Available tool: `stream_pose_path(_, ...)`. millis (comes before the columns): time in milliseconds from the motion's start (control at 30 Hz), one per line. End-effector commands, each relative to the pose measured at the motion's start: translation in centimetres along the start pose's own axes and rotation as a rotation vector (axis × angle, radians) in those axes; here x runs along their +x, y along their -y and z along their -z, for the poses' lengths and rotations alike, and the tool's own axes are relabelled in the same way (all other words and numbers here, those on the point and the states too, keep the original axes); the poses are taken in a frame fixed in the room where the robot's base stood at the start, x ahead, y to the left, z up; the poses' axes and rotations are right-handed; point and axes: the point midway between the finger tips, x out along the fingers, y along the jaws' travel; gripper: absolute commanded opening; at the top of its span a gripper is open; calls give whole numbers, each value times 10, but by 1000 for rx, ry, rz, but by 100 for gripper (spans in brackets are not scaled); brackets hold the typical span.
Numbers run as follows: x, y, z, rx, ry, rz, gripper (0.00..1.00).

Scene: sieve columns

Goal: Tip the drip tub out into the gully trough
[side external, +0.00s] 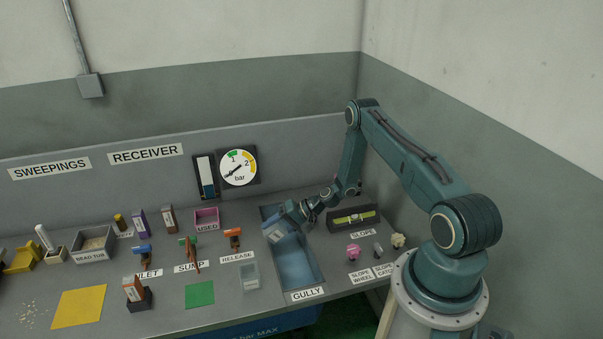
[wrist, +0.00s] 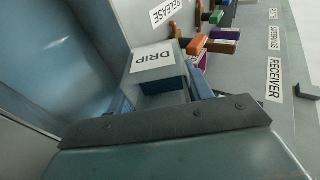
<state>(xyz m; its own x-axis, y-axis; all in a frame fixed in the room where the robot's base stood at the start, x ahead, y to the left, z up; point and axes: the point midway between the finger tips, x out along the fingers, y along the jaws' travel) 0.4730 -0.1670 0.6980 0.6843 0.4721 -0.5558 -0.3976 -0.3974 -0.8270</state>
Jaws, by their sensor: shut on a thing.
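The drip tub, a small pale blue box (side external: 274,232), is held over the back left part of the blue gully trough (side external: 297,266). My gripper (side external: 287,217) is shut on it. In the wrist view the tub (wrist: 158,68) sits between my fingers, with a white face marked DRIP and a blue side. The tub looks tilted in the side view; its inside and contents are hidden. In the wrist view the trough (wrist: 60,45) lies to the left, its smooth blue inside showing.
A translucent grey container (side external: 249,277) stands left of the trough, near the orange-handled release valve (side external: 233,238). A slope level (side external: 353,217) is right of the trough, with a pink knob (side external: 353,252) in front of it. A pink box (side external: 207,218) stands behind.

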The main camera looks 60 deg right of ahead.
Motion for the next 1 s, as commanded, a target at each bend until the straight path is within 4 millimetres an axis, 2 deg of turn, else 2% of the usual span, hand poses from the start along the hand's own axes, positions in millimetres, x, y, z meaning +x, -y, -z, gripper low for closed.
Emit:
stream_pose_path(500,-6,0,1,48,-1,311,28)
stream_pose_path(1000,-9,2,1,58,0,385,28)
